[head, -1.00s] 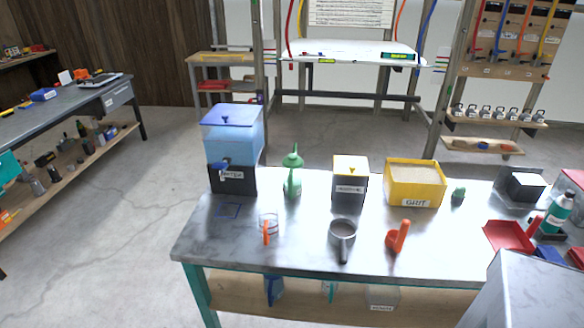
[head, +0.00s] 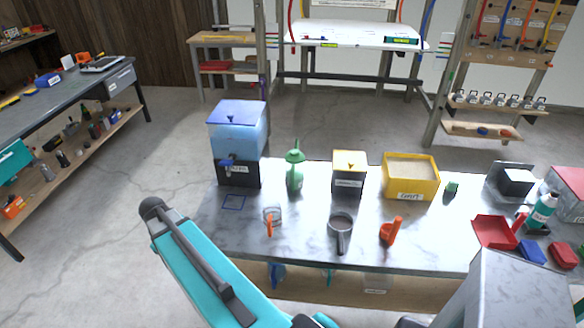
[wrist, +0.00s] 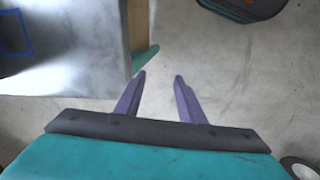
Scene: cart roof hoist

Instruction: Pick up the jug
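A clear jug (head: 276,213) with an orange handle stands upright on the grey metal bench (head: 300,248), near its front left. A blue square outline (head: 233,202) is marked on the bench to its left, in front of the water dispenser (head: 237,140). My gripper (wrist: 160,78) shows in the wrist view with two purple fingers apart and nothing between them. It is over the floor beside a bench corner. The jug is not in the wrist view. My arm shows at the lower left of the head view, but I cannot make out the gripper there.
A green spouted can (head: 295,173), a grey labelled box (head: 349,176) and a yellow grit bin (head: 411,178) stand behind. A grey metal cup (head: 340,222) and an orange scoop (head: 391,231) are right of the jug. Red trays (head: 492,231) lie farther right. The left floor is open.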

